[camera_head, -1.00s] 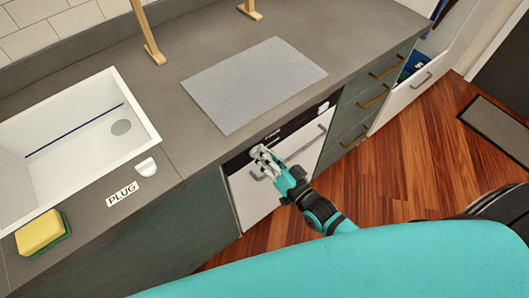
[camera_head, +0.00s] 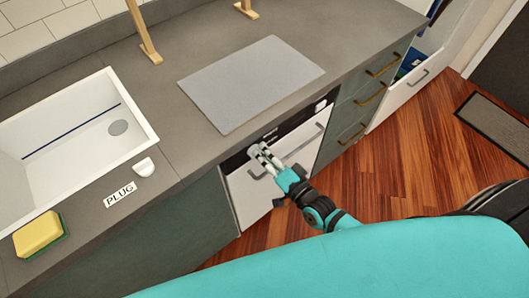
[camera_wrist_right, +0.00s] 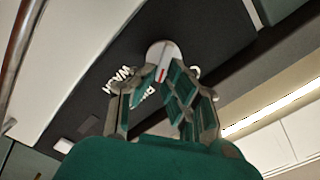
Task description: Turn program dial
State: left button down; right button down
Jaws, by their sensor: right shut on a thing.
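The program dial (camera_wrist_right: 157,50) is a round white knob with a red mark, on the dark control panel (camera_wrist_right: 100,90) of a white-fronted appliance (camera_head: 250,198). White lettering, including "WASH", stands around it, partly hidden by the fingers. My right gripper (camera_head: 258,152) is at the left part of the panel, under the counter edge. In the wrist view, its fingers (camera_wrist_right: 161,82) are closed on the dial. In the head view the gripper hides the dial. My left gripper does not show in any view.
The grey countertop (camera_head: 165,100) overhangs the panel. The appliance has a long handle (camera_head: 305,143). A white sink (camera_head: 60,165), a plug (camera_head: 144,167) and a yellow sponge (camera_head: 38,235) are to the left. A white drawer (camera_head: 405,97) stands open at the right.

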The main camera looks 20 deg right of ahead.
jog(key=c, duration=1.4)
grip_release()
jog(key=v, duration=1.2)
